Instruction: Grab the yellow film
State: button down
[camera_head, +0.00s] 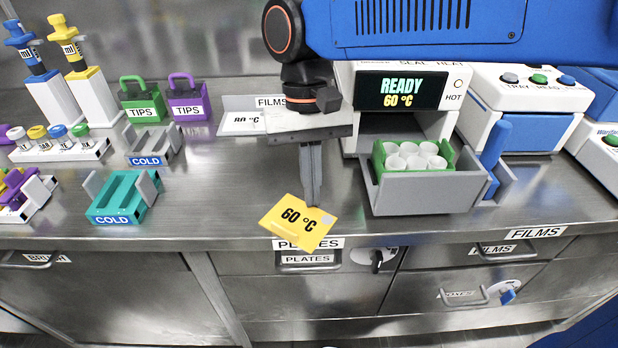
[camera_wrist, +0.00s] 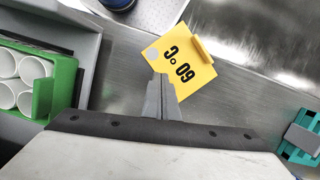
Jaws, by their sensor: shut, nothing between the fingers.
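The yellow film (camera_head: 298,222) is a flat yellow card printed "60 °C". It lies near the front edge of the steel counter, above the PLATES label. It also shows in the wrist view (camera_wrist: 190,58), with a raised yellow tab along one side. My gripper (camera_head: 314,200) points down beside the film, its fingers closed together with nothing between them. In the wrist view the closed fingertips (camera_wrist: 162,78) overlap the film's near edge. I cannot tell whether they touch it.
A sealer (camera_head: 400,90) reading "READY 60 °C" stands behind, with a grey tray (camera_head: 425,200) holding a green rack of white cups. A white "80 °C" film (camera_head: 242,122) lies at the FILMS holder. A teal COLD block (camera_head: 122,195) is left. Counter between is clear.

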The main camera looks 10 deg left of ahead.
jog(key=shift+w+a, duration=0.15)
jog(key=shift+w, duration=0.3)
jog(key=w, duration=0.1)
jog(key=w+a, duration=0.1)
jog(key=w+r, duration=0.1)
jog(key=shift+w+a, duration=0.15)
jog(key=shift+a, duration=0.2)
jog(key=d+v, duration=0.1)
jog(key=v, duration=0.8)
jog(key=s+a, duration=0.2)
jog(key=a, duration=0.6)
jog(key=x, duration=0.8)
jog(key=shift+w+f, duration=0.1)
jog(key=shift+f, duration=0.3)
jog(key=s, duration=0.1)
jog(key=s+d, duration=0.1)
jog(key=shift+s+f, duration=0.35)
jog(key=shift+s+d, duration=0.3)
jog(key=shift+s, duration=0.25)
